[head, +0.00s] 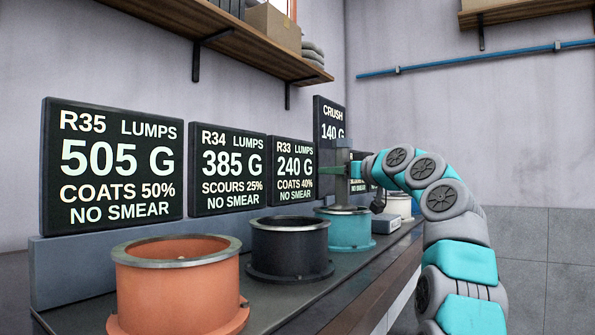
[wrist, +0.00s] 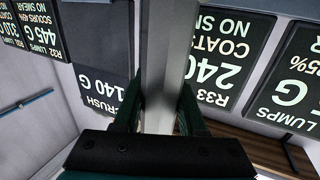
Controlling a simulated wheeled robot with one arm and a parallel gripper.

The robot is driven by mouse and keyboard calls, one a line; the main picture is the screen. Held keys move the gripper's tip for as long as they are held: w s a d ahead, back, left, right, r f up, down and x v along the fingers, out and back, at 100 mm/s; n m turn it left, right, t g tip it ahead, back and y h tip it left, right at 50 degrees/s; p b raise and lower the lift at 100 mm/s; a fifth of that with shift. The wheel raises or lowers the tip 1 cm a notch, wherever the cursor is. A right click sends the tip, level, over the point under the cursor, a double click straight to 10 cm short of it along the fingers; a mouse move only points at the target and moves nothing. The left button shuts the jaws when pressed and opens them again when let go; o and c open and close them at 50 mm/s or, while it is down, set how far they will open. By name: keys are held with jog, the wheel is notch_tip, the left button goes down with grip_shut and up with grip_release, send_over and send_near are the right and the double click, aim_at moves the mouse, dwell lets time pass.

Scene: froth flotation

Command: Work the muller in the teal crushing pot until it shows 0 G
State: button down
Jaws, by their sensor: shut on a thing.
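The teal crushing pot (head: 349,233) stands on the bench, third in the row of pots, with a grey metal rim. The muller (head: 342,190), a grey upright post, rises from the pot; its lower end is hidden inside. My gripper (head: 356,170) reaches in from the right and is shut on the muller's upper part. In the wrist view the grey post (wrist: 167,45) runs between the two green fingers (wrist: 160,105). The CRUSH sign (head: 331,122) behind reads 140 G, and it also shows upside down in the wrist view (wrist: 105,85).
An orange pot (head: 180,285) and a black pot (head: 289,248) stand nearer on the bench. A white pot (head: 398,205) and a small grey box (head: 385,223) stand beyond the teal pot. Signs R35 (head: 113,165), R34 (head: 227,172) and R33 (head: 291,170) line the back.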

jog(key=shift+f+b, duration=0.55)
jog(key=shift+f, duration=0.25)
jog(key=shift+r, duration=0.2)
jog(key=shift+r+p, duration=1.35)
jog(key=shift+p, duration=0.05)
jog(key=shift+f, duration=0.15)
